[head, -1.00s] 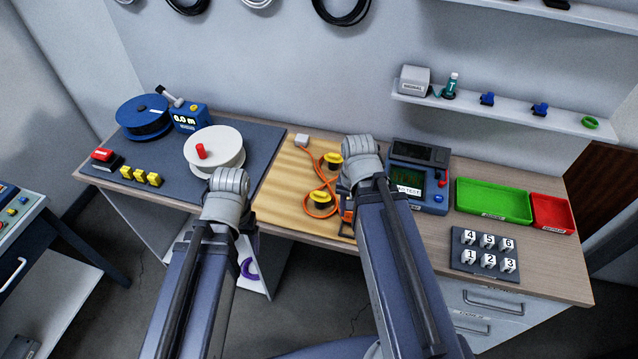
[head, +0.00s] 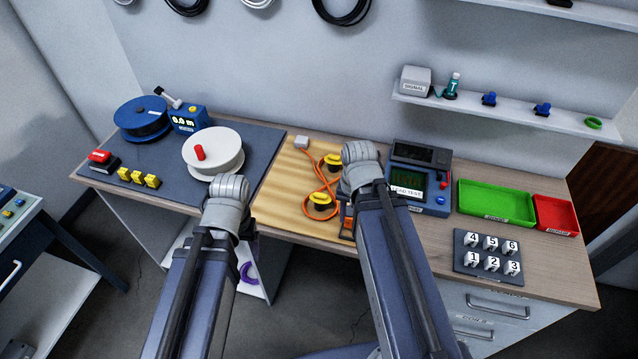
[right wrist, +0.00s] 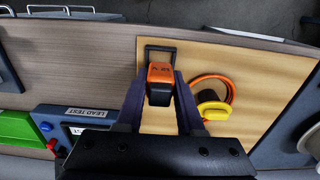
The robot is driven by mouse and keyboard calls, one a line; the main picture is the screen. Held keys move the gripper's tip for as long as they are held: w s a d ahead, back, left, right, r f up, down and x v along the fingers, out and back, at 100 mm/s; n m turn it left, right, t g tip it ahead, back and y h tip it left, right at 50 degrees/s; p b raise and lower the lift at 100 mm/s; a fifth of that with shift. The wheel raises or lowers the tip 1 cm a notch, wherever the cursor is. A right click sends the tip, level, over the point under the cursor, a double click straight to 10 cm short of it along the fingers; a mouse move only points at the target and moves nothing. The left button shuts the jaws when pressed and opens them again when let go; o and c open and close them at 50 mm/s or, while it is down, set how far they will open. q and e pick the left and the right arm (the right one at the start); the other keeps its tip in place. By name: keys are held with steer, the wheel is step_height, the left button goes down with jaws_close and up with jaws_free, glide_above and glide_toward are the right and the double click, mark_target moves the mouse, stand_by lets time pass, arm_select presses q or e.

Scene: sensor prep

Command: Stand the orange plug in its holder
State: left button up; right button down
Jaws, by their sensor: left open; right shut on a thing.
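The orange plug (right wrist: 160,72), with a dark lower part, is between the fingers of my right gripper (right wrist: 160,95) in the right wrist view. The gripper is shut on it. A black square frame (right wrist: 147,52), which looks like the holder, lies on the wooden mat just beyond the plug, which covers part of it. I cannot tell the gap between them. In the head view the plug (head: 347,224) shows beside my right arm, which hides part of it. My left gripper (head: 238,238) is open, its fingers mostly hidden behind its wrist, away from the plug.
An orange cable (head: 322,178) loops around two yellow-topped pegs (head: 331,160) on the mat (head: 280,192). The lead tester (head: 428,207) stands right of my right arm. Green (head: 497,219) and red (head: 558,232) trays lie farther right. A white spool (head: 225,148) sits near my left wrist.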

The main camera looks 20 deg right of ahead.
steer(key=shift+f+b, duration=1.1)
steer(key=shift+f, duration=0.15)
steer(key=shift+f+b, duration=0.85)
stand_by(0.5)
steer(key=shift+c, duration=2.2)
jaws_free()
steer(key=shift+r, duration=0.1)
step_height(320, 180, up, 8)
steer(key=p, duration=0.8)
